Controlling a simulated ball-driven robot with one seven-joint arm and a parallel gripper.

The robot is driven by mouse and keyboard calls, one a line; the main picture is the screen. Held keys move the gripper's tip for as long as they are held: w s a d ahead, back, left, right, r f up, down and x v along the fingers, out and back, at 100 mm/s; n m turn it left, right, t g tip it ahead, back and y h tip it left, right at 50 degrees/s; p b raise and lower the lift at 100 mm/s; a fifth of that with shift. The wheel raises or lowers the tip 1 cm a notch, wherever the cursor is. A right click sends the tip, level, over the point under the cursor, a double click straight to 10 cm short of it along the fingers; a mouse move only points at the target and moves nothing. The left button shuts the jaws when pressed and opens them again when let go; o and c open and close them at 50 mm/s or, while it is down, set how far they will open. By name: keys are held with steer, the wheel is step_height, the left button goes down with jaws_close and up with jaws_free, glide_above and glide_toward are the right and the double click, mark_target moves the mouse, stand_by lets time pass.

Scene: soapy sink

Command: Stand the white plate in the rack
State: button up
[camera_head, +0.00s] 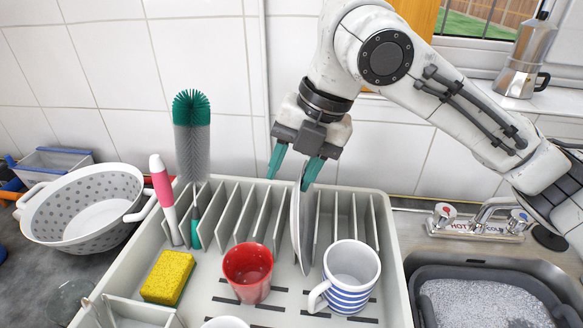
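The white plate (307,229) stands on edge, almost edge-on to the camera, among the slots of the rack (236,205) in the grey drainer tray. Its lower edge reaches toward the tray floor; exact contact is hard to tell. My gripper (295,168) is above the rack at the plate's top edge. Its two teal fingers are spread apart, with a clear gap at the left finger. The plate's top edge is close to the right finger; whether they touch cannot be told.
A red cup (247,272), a blue-striped mug (350,276) and a yellow sponge (168,277) are in the tray. A bottle brush (191,125) and a pink-handled brush (162,185) stand at the rack's left. A colander (82,208) is left, the soapy sink (490,304) right.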

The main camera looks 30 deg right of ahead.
steer(key=shift+d+r, duration=0.1)
steer(key=shift+r, duration=0.15)
steer(key=v, duration=1)
steer(key=shift+d+r, duration=0.2)
steer(key=shift+s, duration=0.15)
stand_by(0.3)
